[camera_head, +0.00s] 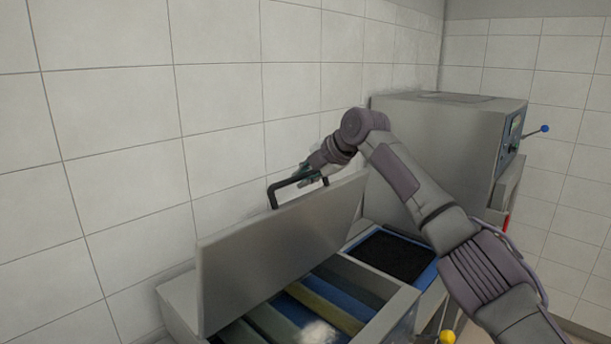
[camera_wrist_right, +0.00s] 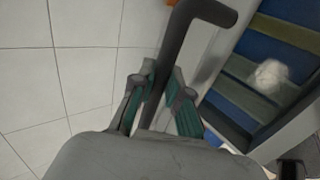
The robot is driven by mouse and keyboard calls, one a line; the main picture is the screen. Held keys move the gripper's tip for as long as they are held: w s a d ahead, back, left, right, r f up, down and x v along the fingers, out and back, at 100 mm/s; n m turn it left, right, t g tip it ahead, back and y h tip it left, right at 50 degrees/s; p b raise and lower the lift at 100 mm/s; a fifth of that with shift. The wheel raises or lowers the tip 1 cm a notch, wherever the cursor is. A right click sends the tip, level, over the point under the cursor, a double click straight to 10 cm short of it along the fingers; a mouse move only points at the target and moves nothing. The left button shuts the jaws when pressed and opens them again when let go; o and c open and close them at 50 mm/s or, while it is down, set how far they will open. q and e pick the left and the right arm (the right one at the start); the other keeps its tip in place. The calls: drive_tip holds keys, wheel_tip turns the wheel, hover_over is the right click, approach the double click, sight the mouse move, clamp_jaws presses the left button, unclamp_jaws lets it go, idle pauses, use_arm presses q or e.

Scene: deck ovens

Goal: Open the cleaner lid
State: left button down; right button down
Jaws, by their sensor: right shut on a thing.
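The cleaner lid (camera_head: 275,250) is a flat grey metal panel. It stands raised and steeply tilted toward the wall, with the cleaner's inside showing in front of it. Its black bar handle (camera_head: 273,194) is on the upper side of the lid. My right gripper (camera_head: 308,177) is at the handle, shut on it. In the right wrist view the handle (camera_wrist_right: 185,40) passes between the green-padded fingers of the right gripper (camera_wrist_right: 158,98). My left gripper is in neither view.
The cleaner's open box (camera_head: 385,318) holds blue and tan strips and a white fluffy patch (camera_head: 318,332). A grey machine (camera_head: 440,150) with a blue-knobbed lever stands at the right. A tiled wall (camera_head: 120,110) is close behind the lid.

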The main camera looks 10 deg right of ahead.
drive_tip(key=shift+s+f, duration=0.15)
drive_tip(key=shift+f, duration=0.25)
drive_tip(key=c, duration=1.4)
unclamp_jaws()
drive_tip(key=shift+o, duration=1.3)
drive_tip(key=shift+w+a, duration=0.15)
drive_tip(key=shift+w, duration=0.15)
drive_tip(key=shift+r, duration=0.1)
drive_tip(key=v, duration=1.2)
